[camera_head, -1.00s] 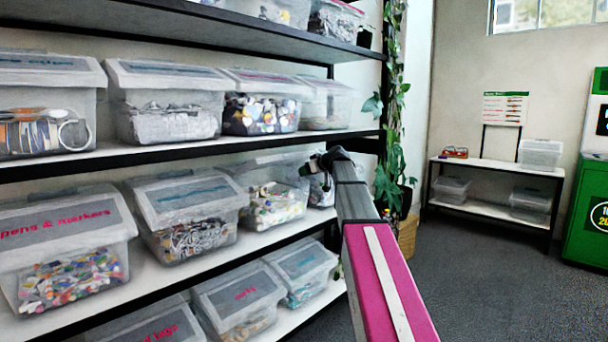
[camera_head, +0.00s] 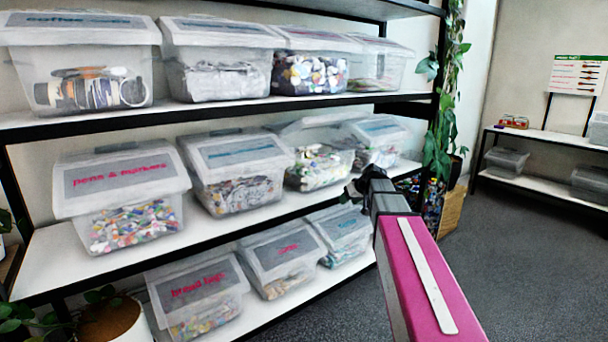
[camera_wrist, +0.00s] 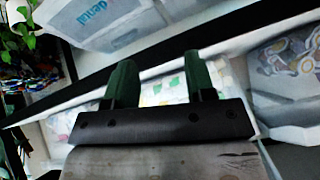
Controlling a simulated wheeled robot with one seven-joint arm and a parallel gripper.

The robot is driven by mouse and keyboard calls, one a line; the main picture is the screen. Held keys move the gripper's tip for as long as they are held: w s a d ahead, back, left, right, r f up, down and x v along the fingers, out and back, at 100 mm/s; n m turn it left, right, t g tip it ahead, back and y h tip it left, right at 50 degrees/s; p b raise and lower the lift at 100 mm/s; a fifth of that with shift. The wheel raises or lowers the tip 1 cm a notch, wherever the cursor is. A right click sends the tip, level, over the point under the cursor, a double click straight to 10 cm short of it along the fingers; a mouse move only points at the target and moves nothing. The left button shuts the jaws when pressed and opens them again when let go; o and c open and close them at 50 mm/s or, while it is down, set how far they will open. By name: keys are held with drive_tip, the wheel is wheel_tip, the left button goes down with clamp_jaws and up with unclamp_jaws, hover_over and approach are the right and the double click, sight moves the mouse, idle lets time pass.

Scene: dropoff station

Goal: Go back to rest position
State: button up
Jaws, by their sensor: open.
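My gripper shows in the wrist view (camera_wrist: 160,85) with its two dark green fingers spread apart. Nothing is held between them. Behind the fingers is a clear bin with colourful contents. In the head view my pink and grey arm reaches forward from the lower right. The end of my arm, with the small dark gripper (camera_head: 352,190), is in front of the right end of the middle shelf, near a clear bin (camera_head: 375,142). The fingertips are too small there to see clearly.
A black-framed shelf unit (camera_head: 130,122) holds several lidded clear bins, including pens & markers (camera_head: 122,195). A hanging plant (camera_head: 440,130) and basket (camera_head: 452,210) stand at its right end. A potted plant (camera_head: 110,318) is at lower left. Grey floor (camera_head: 530,270) is open on the right.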

drive_tip(key=s+f+m+g+h, duration=0.2)
drive_tip(key=s+f+g, duration=0.1)
drive_tip(key=s+f, duration=0.9)
drive_tip(key=s+f+m+g+h, duration=0.2)
drive_tip(key=s+f+g+h, duration=0.1)
drive_tip(key=s+f, duration=0.9)
drive_tip(key=s, duration=0.5)
drive_tip(key=shift+w, duration=0.1)
